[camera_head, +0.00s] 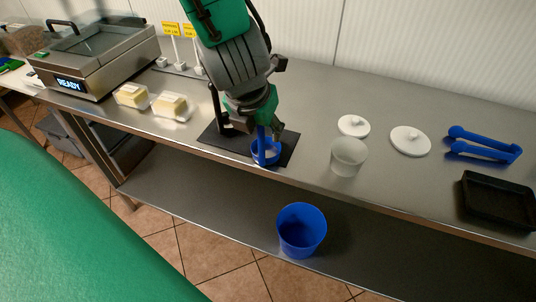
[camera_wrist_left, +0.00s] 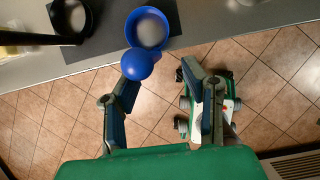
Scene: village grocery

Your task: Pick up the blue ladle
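The blue ladle (camera_head: 265,153) stands on a dark mat (camera_head: 285,150) near the front edge of the steel counter, its cup down and its handle upright. In the left wrist view its cup (camera_wrist_left: 150,27) looks pale inside, and a round blue end (camera_wrist_left: 137,64) shows nearer the camera. My left gripper (camera_head: 265,122) is above the ladle and partly hides its handle. In the left wrist view the left gripper's fingers (camera_wrist_left: 162,88) are apart, with the round blue end just past the left fingertip. I see nothing held. My right gripper is not in view.
A black upright utensil (camera_head: 220,112) stands beside the ladle, to the left. A clear cup (camera_head: 348,157), white lids (camera_head: 409,140), blue tongs (camera_head: 484,146) and a black tray (camera_head: 497,200) are to the right. A blue bucket (camera_head: 301,231) sits on the lower shelf.

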